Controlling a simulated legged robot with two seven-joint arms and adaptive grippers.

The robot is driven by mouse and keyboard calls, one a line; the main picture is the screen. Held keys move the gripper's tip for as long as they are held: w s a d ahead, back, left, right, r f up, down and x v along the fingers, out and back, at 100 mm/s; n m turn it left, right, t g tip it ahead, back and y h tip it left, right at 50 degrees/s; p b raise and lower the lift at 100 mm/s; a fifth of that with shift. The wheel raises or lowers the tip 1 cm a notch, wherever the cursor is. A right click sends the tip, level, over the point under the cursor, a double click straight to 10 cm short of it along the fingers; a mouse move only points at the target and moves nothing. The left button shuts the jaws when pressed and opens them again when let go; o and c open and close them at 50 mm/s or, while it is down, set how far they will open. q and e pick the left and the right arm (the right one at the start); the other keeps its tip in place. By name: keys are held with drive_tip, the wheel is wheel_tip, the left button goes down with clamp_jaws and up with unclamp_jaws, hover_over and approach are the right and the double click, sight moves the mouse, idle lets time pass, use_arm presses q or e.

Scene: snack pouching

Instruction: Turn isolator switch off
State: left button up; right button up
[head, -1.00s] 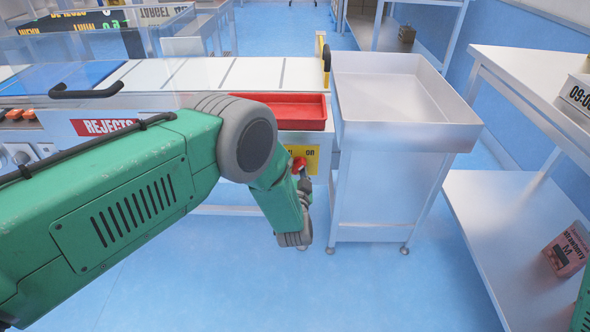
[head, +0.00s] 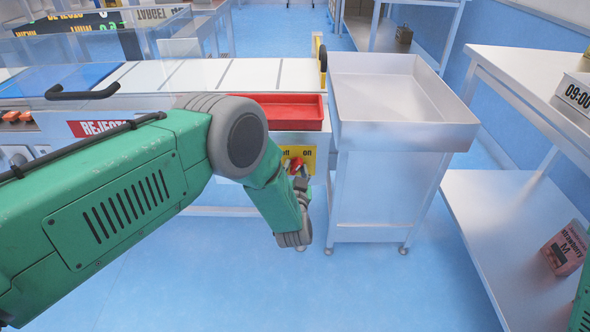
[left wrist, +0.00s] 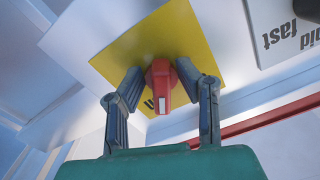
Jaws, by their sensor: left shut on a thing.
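The isolator switch is a red knob (left wrist: 161,84) on a yellow plate (left wrist: 185,28). In the head view the yellow plate (head: 309,156), marked "off" and "on", is on the machine's front below the red tray. The red knob (head: 296,166) shows there too, partly behind my gripper. My left gripper (left wrist: 164,72) is at the knob, with one finger on each side of it, shut on it. The knob's white mark points toward the bottom of the left wrist view. My right gripper is not in view.
A red reject tray (head: 322,112) sits above the switch. A steel bin stand (head: 385,195) is close on the right. The blue floor between is clear.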

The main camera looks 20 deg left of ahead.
use_arm(q)
drive_tip(key=shift+d+r, duration=0.1)
drive_tip(key=shift+d, duration=0.2)
drive_tip(key=o, duration=0.8)
drive_tip(key=shift+c, duration=0.2)
drive_tip(key=shift+s+d+r, duration=0.15)
drive_tip(key=shift+p+v, duration=0.85)
drive_tip(key=shift+v, duration=0.3)
drive_tip(key=shift+p+v, duration=0.8)
drive_tip(key=shift+v, duration=0.75)
drive_tip(key=p, duration=0.4)
approach(297, 170)
drive_tip(key=v, duration=0.5)
drive_tip(key=shift+s, duration=0.1)
